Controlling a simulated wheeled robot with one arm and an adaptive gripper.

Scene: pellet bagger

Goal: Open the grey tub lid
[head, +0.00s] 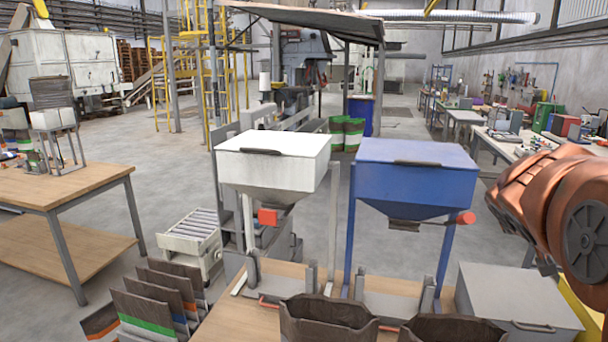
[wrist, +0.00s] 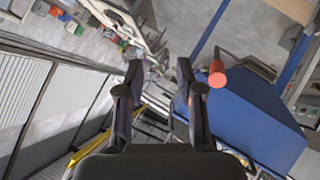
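The grey tub (head: 490,312) stands at the lower right of the head view, at the right end of the bench. Its flat grey lid (head: 520,290) lies down over it and looks shut. A dark handle (head: 533,327) is at the lid's near edge. In the wrist view my gripper (wrist: 160,75) has its two dark fingers apart with nothing between them. I cannot make out the tub in that view. In the head view my orange arm is above and right of the tub, and the gripper fingers are not clearly visible there.
A blue hopper (head: 410,180) with a red-ended lever (head: 465,218) stands left of my arm; it also shows close by in the wrist view (wrist: 245,120). A white hopper (head: 270,165) is further left. Dark open bags (head: 325,322) stand at the bench front. A yellow object (head: 583,312) is right of the tub.

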